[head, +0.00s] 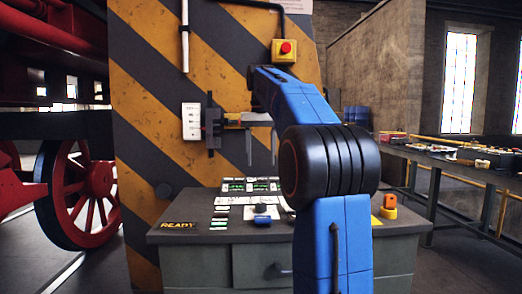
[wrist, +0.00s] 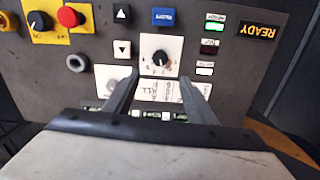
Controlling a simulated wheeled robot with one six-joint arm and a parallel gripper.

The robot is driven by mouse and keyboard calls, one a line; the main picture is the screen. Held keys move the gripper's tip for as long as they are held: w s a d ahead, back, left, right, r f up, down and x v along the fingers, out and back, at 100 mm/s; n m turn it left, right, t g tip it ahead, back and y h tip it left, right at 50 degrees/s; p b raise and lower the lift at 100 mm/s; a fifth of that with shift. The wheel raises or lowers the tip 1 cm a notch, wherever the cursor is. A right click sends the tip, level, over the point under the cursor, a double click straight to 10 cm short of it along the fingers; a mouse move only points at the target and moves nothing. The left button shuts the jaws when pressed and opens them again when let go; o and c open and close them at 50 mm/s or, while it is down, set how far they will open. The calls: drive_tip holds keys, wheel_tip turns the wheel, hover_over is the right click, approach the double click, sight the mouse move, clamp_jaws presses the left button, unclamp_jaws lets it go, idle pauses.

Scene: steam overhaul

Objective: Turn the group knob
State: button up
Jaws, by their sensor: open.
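A black knob with a white pointer line, on a white marked plate, sits on the sloping grey console; it shows in the wrist view (wrist: 160,58) and small in the head view (head: 261,208). I take it for the group knob, though its label is too small to read. My gripper (head: 261,152) is open and empty, pointing down above the console, clear of the knob. In the wrist view its two fingers (wrist: 158,92) reach toward the knob's plate with a wide gap between them; the knob appears just beyond the tips.
A blue button (wrist: 166,17) and up and down arrow buttons (wrist: 122,13) lie close to the knob. A yellow plate (wrist: 49,22) carries another black knob and a red button (wrist: 70,16). A red emergency button (head: 285,48) is on the striped wall. My arm hides part of the console.

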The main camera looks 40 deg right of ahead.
drive_tip(key=shift+r, duration=1.2)
drive_tip(key=shift+a, duration=0.1)
